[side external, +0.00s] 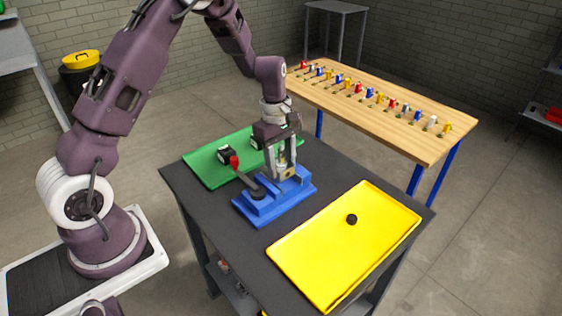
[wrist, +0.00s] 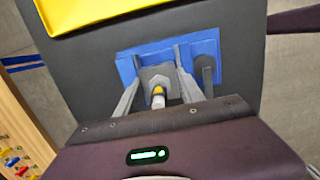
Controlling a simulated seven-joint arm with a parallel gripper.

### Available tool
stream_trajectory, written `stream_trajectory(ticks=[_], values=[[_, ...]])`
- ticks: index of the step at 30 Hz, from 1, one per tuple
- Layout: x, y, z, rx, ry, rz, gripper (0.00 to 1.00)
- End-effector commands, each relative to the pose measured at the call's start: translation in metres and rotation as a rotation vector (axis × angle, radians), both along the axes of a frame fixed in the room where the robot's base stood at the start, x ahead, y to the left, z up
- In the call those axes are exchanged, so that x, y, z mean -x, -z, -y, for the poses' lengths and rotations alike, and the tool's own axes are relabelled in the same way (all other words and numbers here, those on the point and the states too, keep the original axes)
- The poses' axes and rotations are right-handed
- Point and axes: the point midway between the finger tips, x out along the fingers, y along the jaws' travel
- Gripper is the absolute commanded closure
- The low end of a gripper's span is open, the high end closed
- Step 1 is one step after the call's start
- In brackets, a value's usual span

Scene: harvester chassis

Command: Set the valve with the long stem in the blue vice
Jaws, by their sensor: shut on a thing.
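The vice (wrist: 207,48) lies directly behind the valve there. I cannot tell whether the valve's lower end touches the vice.
The yellow tray (side external: 310,250) holds one small black round part (side external: 351,219) and is otherwise bare. A wooden bench (side external: 400,125) behind carries a row of several small coloured parts.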

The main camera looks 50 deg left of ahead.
Motion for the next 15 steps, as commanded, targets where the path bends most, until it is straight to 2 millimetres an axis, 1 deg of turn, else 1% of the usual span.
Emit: stream_trajectory(ticks=[8,9,11,12,13,15], values=[[0.0003,0.0085,0.0001,0.001,-0.001,-0.001,1.0],[0.0001,0.0089,0.0001,0.001,-0.001,-0.001,0.51],[0.0001,0.0088,0.0001,0.001,-0.001,0.0,0.39],[0.0002,0.0088,0.0001,0.001,-0.001,-0.001,0.31],[0.0003,0.0088,0.0001,0.001,-0.001,-0.001,0.3],[0.0003,0.0088,0.0001,0.001,-0.001,-0.001,0.3]])
